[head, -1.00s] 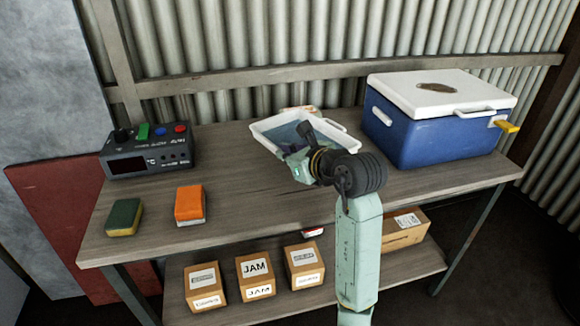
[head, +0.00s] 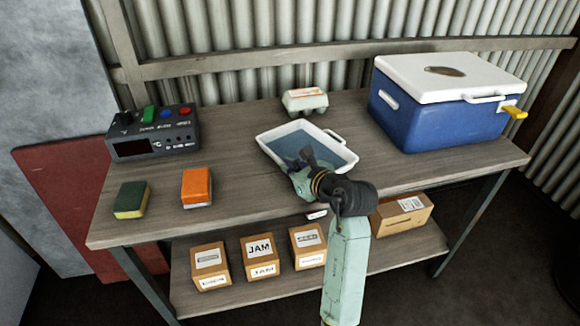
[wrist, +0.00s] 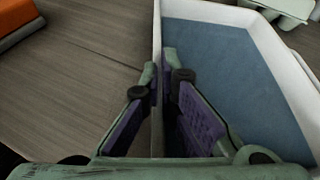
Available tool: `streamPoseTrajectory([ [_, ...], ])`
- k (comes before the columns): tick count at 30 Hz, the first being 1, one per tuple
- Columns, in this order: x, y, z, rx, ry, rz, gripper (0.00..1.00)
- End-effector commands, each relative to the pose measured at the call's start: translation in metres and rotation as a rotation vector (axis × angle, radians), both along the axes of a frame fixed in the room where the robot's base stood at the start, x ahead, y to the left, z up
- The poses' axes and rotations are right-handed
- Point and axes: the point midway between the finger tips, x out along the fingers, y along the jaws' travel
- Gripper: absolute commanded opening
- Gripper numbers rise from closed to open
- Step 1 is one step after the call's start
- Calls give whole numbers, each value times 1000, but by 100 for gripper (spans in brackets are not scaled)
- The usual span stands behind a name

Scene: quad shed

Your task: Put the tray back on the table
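The tray (head: 284,146) is white with a blue inside floor and sits at the middle of the table (head: 235,215), level or nearly so. I cannot tell for sure whether its underside touches the tabletop. My gripper (head: 305,162) is at its near left side. In the wrist view my gripper (wrist: 164,78) has one finger outside and one inside the wall of the tray (wrist: 235,65), shut on that wall. The inside of the tray looks empty. Part of the near wall is hidden behind my gripper.
An egg carton (head: 305,101) stands just behind the tray. Boxes (head: 262,257) stand on the lower shelf.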

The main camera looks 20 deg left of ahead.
Motion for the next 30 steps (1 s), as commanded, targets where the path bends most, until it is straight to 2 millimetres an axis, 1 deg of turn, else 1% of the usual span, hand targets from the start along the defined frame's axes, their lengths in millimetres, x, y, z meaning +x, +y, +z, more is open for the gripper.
streamPoseTrajectory([
  [4, 0, 0, 1, 0, -2, 0, 0],
  [8, 0, 0, -3, 1, -1, -1, 0],
  [19, 0, 0, -3, 0, 0, -1, 25],
  [27, 0, 0, -2, 0, 0, -1, 25],
  [30, 0, 0, 3, 0, -2, 0, 25],
])
